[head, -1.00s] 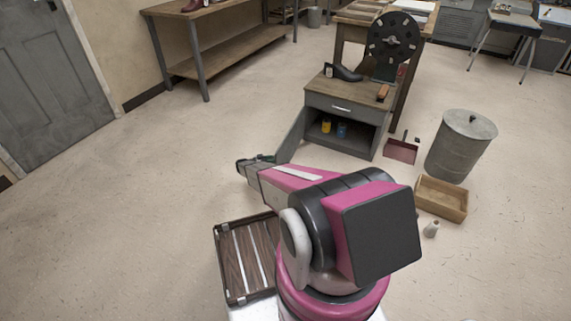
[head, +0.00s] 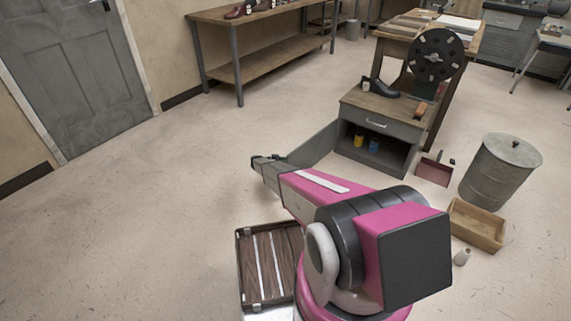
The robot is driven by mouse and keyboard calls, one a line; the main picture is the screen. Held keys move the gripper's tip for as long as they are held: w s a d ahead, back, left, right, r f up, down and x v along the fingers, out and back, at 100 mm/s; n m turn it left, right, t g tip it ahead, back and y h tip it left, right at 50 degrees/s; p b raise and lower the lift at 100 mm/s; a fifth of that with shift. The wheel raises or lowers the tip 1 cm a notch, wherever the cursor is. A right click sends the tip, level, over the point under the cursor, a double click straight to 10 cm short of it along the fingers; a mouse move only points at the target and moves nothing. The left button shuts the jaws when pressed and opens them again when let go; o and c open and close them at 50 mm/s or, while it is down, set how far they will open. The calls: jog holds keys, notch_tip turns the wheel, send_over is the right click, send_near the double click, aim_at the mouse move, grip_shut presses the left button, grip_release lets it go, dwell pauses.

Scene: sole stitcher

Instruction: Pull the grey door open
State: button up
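A small grey cabinet (head: 376,125) with a wooden top and one drawer stands right of centre. Its grey door (head: 318,147) stands swung out to the left, and the open compartment shows a yellow and a blue container. A large grey panelled door (head: 80,75) in the wall at the upper left looks shut. My gripper (head: 262,161) is at the end of my pink arm, close to the outer end of the cabinet door. I cannot tell whether it touches that door. Its fingers are small and partly hidden, so their opening is unclear.
A metal bin (head: 499,172), a wooden box (head: 476,226), a white bottle (head: 462,257) and a red dustpan (head: 434,170) stand on the floor at right. A workbench (head: 262,68) stands along the back wall. The floor between my arm and the wall door is clear.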

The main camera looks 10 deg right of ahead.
jog(key=o, duration=0.3)
jog(key=shift+w+d+r+t, duration=0.1)
jog(key=shift+w+d+t, duration=0.2)
jog(key=shift+w+d, duration=0.35)
jog(key=shift+s+a, duration=0.1)
jog(key=shift+s, duration=0.05)
jog(key=shift+a, duration=0.1)
jog(key=a, duration=0.3)
jog(key=w+a, duration=0.1)
jog(key=a, duration=0.6)
jog(key=shift+w+a, duration=0.2)
jog(key=shift+a, duration=0.15)
